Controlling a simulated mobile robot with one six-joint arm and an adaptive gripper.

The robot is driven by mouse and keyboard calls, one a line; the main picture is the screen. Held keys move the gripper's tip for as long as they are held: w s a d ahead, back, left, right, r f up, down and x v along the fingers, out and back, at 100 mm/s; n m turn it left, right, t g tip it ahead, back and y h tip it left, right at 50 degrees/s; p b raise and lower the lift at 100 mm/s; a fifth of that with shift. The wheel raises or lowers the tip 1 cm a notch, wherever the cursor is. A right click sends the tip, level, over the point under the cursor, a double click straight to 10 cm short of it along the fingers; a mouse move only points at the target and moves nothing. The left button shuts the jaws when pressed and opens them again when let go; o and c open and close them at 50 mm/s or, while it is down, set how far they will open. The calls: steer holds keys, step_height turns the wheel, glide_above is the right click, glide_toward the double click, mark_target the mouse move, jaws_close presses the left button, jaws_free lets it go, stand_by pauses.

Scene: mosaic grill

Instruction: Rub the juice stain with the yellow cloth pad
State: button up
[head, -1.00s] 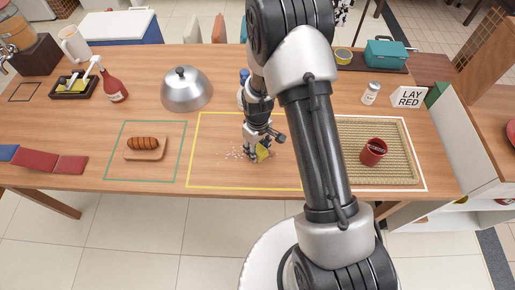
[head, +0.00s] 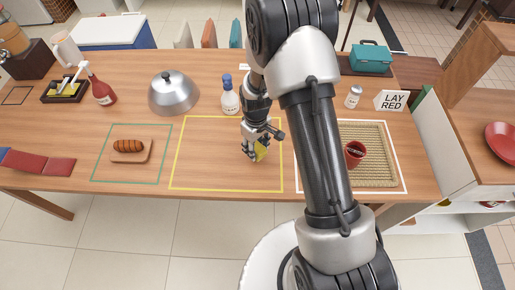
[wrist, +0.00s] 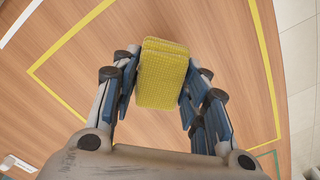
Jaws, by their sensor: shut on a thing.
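The yellow cloth pad (head: 262,152) is in my gripper (head: 255,146), over the right part of the yellow-outlined area (head: 226,190). The wrist view shows the pad (wrist: 162,75) squeezed between the blue-lined fingers of my gripper (wrist: 158,92). I cannot tell whether the pad touches the wood. No juice stain shows on the bare wood inside the outline in either view; the spot under the pad and gripper is hidden.
A blue-capped bottle (head: 230,98) stands just behind my gripper, and a metal dome (head: 173,95) stands to its left. Bread (head: 130,146) lies on a board in the green outline. A red cup (head: 354,155) stands on a woven mat (head: 375,180) at right.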

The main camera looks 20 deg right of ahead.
steer(key=shift+w+r+p, duration=0.1)
steer(key=shift+r+p, duration=1.25)
steer(key=shift+r, duration=1.05)
